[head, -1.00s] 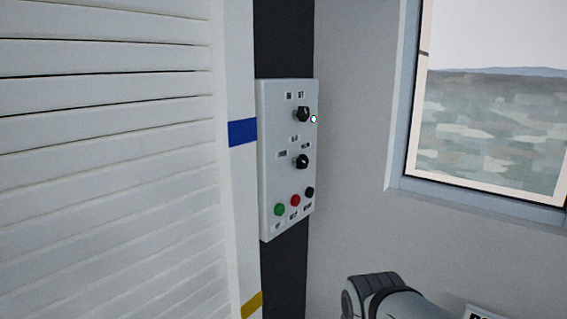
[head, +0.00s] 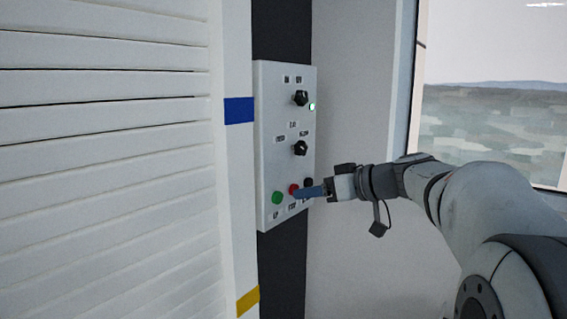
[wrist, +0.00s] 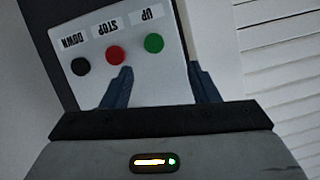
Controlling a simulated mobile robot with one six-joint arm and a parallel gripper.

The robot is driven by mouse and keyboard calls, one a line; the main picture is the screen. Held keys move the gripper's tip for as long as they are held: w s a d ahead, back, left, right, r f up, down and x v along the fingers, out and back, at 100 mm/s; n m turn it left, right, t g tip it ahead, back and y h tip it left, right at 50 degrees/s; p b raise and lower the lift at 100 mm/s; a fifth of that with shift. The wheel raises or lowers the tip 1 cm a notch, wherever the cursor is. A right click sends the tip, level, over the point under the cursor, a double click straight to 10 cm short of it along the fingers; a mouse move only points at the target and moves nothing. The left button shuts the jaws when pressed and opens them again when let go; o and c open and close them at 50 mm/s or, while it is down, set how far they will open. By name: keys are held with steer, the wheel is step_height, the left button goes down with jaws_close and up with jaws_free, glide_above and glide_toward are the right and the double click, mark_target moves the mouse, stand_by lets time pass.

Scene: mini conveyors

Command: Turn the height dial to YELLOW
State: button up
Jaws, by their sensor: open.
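A white control panel (head: 266,150) hangs on a dark column. It carries two black dials: an upper dial (head: 300,98) beside a lit green lamp, and a lower dial (head: 300,148) with three labels around it, too small to read. I cannot tell for sure which is the height dial. My gripper (head: 306,191) is at the panel's lower part, by the buttons and below both dials. In the wrist view my gripper (wrist: 162,80) is open and nothing shows between its fingers. The dials are out of the wrist view.
A green UP button (head: 277,198), a red STOP button (head: 293,189) and a black DOWN button (wrist: 80,66) sit along the panel's bottom. A white slatted shutter (head: 110,160) is at left, with blue (head: 240,110) and yellow (head: 248,301) bands on its frame. A window (head: 490,130) is at right.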

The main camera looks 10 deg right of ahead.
mark_target(304, 149)
steer(key=w+d+r+n+t+y+b, duration=0.1)
steer(key=w+d+r+n+t+y, duration=0.15)
steer(key=w+d+r, duration=0.35)
steer(key=shift+t+h, duration=0.25)
steer(key=shift+t, duration=0.2)
steer(key=x, duration=0.2)
steer(key=p+x, duration=0.1)
steer(key=x, duration=0.2)
steer(key=s+a+x, duration=0.1)
steer(key=x, duration=0.1)
steer(key=shift+a+r, duration=0.2)
steer(key=shift+r, duration=0.15)
steer(key=c, duration=1)
steer(key=shift+o, duration=0.2)
